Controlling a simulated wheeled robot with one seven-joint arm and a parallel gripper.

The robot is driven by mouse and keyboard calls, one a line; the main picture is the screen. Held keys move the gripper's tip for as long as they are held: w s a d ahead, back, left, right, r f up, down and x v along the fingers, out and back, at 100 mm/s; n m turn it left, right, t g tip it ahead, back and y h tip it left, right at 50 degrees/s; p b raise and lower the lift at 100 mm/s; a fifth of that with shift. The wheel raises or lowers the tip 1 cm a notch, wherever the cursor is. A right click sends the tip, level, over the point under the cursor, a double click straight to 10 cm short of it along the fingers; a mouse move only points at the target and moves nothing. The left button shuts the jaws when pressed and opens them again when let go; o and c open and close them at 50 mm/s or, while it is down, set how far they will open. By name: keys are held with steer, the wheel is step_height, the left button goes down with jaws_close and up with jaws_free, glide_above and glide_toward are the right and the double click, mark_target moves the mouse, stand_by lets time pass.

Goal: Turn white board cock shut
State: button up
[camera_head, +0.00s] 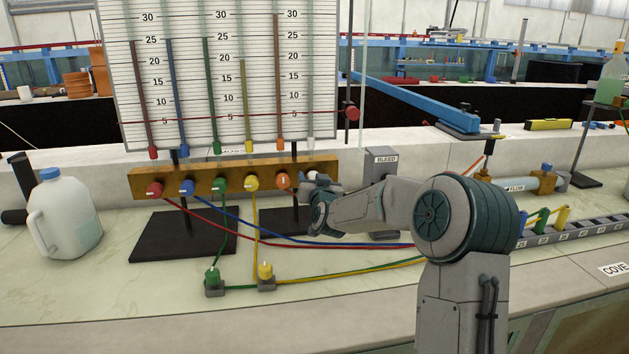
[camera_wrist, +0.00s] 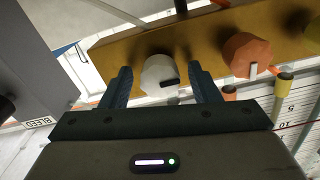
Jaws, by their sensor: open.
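The white cock (camera_wrist: 158,72) is a round knob on the brass-coloured manifold bar (camera_wrist: 115,55), shown upside down in the wrist view. Its dark pointer mark lies mostly sideways, unlike the orange cock's upright white mark. My gripper (camera_wrist: 160,80) is open, with one finger on each side of the white cock. I cannot tell whether either finger touches it. In the head view my gripper (camera_head: 308,183) is at the right end of the manifold bar (camera_head: 220,183), mostly hiding the white cock.
The orange cock (camera_wrist: 246,54) is close beside my gripper; the yellow cock (camera_head: 251,183) and others are further left. The grey BLEED box (camera_head: 381,166) stands just right. The tube board (camera_head: 198,90) rises behind. Coloured hoses (camera_head: 330,243) cross the bench below.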

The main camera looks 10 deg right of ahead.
steer(key=c, duration=1)
steer(key=shift+f+m+b, duration=0.1)
steer(key=shift+m+b, duration=0.2)
steer(key=shift+b, duration=0.15)
steer(key=m+b, duration=0.2)
steer(key=b, duration=0.1)
steer(key=shift+f+m, duration=0.2)
steer(key=shift+m, duration=0.1)
steer(key=m+b, duration=0.5)
steer(key=b, duration=0.1)
steer(key=shift+m+b, duration=0.3)
steer(key=m+b, duration=0.5)
steer(key=shift+b, duration=0.3)
steer(key=shift+r+m+b, duration=0.1)
steer(key=shift+m+b, duration=1.35)
steer(key=shift+m, duration=0.55)
steer(key=shift+r, duration=0.1)
